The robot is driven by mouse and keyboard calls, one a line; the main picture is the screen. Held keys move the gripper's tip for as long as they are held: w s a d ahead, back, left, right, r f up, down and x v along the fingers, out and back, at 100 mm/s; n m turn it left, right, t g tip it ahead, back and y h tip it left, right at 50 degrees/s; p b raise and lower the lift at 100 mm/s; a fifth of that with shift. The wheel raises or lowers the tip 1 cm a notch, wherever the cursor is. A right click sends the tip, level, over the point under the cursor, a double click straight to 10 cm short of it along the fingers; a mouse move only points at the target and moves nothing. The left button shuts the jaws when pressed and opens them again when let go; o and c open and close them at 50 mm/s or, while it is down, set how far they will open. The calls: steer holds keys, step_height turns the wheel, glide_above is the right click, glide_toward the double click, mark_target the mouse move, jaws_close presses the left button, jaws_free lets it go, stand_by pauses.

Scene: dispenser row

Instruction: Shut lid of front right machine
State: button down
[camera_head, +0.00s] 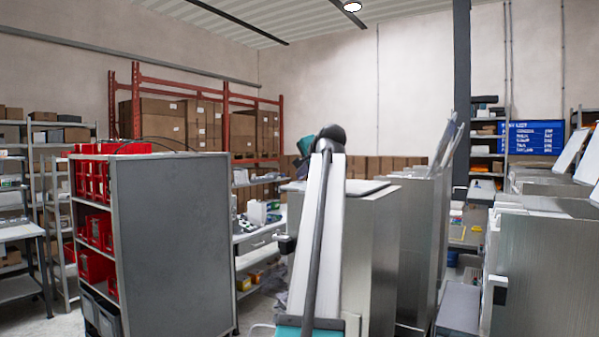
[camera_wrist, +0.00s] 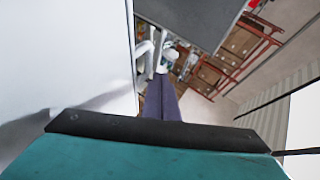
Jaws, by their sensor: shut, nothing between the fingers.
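In the head view, the nearest machine in the middle (camera_head: 372,240) is a grey metal cabinet partly hidden by my arm. Its pale lid (camera_head: 362,187) lies flat on top. Behind it stands another metal machine (camera_head: 415,230) with a raised, tilted lid (camera_head: 447,145). At the right edge, a large machine (camera_head: 550,270) stands close, with raised pale lids (camera_head: 570,150) in that row. Which one the task means is unclear. My gripper shows in the wrist view (camera_wrist: 162,84), its dark fingers together and empty. A smooth white surface (camera_wrist: 60,55) fills the left there; I cannot tell what it is.
A grey-sided shelf (camera_head: 170,240) with red bins (camera_head: 95,230) stands left of my arm. A workbench (camera_head: 262,238) with small items lies behind. Red racking (camera_head: 200,115) with cartons is at the back. A dark post (camera_head: 461,90) rises between the machine rows.

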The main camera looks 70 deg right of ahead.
steer(key=shift+d+r, duration=0.1)
stand_by(0.3)
steer(key=w+a+r+p, duration=0.1)
steer(key=a+r, duration=0.3)
steer(key=r, duration=0.8)
steer(key=shift+a, duration=0.4)
stand_by(0.4)
